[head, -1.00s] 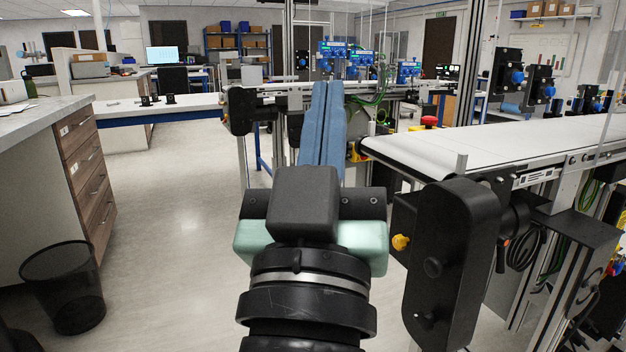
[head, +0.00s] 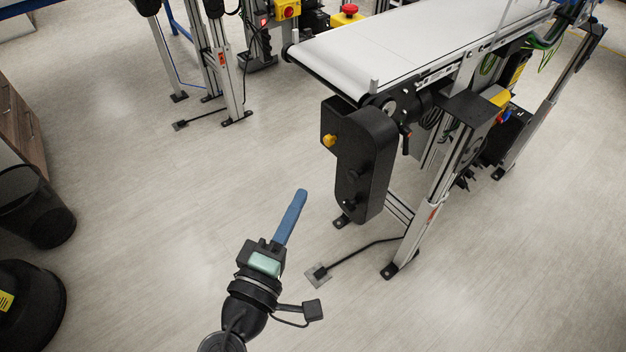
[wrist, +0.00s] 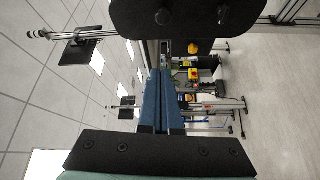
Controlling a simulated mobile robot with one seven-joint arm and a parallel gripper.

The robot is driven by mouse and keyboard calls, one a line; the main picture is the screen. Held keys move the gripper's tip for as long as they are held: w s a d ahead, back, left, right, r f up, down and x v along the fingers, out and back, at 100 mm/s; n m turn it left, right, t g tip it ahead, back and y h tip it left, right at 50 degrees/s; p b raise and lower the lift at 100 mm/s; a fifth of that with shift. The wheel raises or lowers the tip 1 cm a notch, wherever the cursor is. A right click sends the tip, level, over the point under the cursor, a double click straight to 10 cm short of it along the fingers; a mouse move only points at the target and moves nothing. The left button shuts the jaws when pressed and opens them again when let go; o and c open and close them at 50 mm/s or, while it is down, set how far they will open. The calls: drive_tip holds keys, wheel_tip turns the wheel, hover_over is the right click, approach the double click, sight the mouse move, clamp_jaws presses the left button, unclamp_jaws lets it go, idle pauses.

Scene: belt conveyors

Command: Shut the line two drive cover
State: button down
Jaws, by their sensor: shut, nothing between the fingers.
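A black drive cover (head: 360,160) with a yellow knob (head: 331,141) and dark round knobs hangs at the near end of a white belt conveyor (head: 420,40). A round metal part (head: 389,106) shows beside its top; I cannot tell how far the cover stands open. No line number is readable. My gripper (head: 302,193) has its blue fingers together and empty, left of the cover's lower part and apart from it. In the wrist view my gripper (wrist: 160,72) points past a black body with knobs (wrist: 190,15), likely the same cover, with a yellow knob (wrist: 192,46).
The conveyor's metal leg (head: 420,220) stands right of the cover. A black rod with a flat plate (head: 318,275) lies low on the floor nearby. A red stop button (head: 346,9) is beside the belt's far side. A dark bin (head: 35,205) stands left; floor between is clear.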

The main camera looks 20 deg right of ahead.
sight(346, 155)
drive_tip(key=w+d, duration=0.1)
drive_tip(key=d, duration=0.1)
drive_tip(key=w+d+p, duration=0.1)
drive_tip(key=w+d, duration=0.2)
drive_tip(key=d, duration=0.2)
drive_tip(key=shift+w, duration=0.35)
drive_tip(key=shift+s+d+p, duration=0.35)
drive_tip(key=shift+s+d, duration=0.05)
drive_tip(key=shift+s, duration=0.15)
drive_tip(key=shift+s, duration=0.1)
